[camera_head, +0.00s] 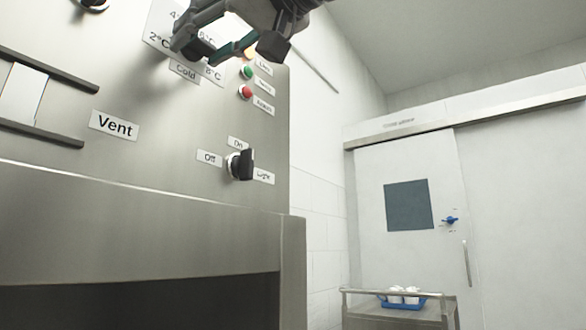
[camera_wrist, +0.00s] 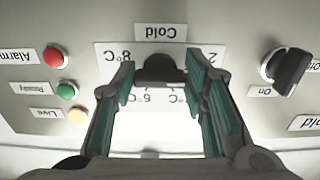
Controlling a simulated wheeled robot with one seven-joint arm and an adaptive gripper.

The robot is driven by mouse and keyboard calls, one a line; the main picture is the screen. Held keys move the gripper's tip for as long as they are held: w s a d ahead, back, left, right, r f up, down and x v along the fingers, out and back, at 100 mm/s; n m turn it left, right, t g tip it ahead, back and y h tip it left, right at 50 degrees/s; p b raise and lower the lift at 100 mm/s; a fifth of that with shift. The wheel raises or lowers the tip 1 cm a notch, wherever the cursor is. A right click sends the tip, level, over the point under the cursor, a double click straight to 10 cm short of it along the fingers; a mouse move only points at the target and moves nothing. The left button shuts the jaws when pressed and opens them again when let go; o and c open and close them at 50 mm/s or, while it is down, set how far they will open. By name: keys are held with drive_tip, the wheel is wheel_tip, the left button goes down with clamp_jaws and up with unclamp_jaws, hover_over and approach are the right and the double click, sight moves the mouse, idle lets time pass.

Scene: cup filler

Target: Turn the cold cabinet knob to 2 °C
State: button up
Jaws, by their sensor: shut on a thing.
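The cold cabinet knob (camera_wrist: 160,70) is black and sits between my fingers in the wrist view, which shows the panel upside down. My gripper (camera_wrist: 160,78) is shut on it, one teal-padded finger on each side. The "Cold" label (camera_wrist: 160,32) and white scale plate (camera_wrist: 106,56) surround the knob; 8 °C is at left, 2 at right. In the head view my gripper (camera_head: 212,42) covers the knob and part of the scale plate (camera_head: 157,30), where 2 °C shows at left and 8 °C at right. I cannot tell which mark the knob points to.
Beside the scale are a green lamp (camera_head: 247,72) and a red lamp (camera_head: 245,92). The black light switch (camera_head: 243,164) is below, with On and Off labels. A trolley (camera_head: 398,316) with a blue tray (camera_head: 385,302) of white cups stands by the white door (camera_head: 410,165).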

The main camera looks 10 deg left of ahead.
drive_tip(key=shift+f, duration=0.1)
drive_tip(key=o, duration=1.2)
drive_tip(key=shift+c, duration=0.2)
drive_tip(key=shift+s+d, duration=0.1)
drive_tip(key=shift+d, duration=0.15)
drive_tip(key=v, duration=1.1)
drive_tip(key=shift+d, duration=0.2)
drive_tip(key=shift+s, duration=0.1)
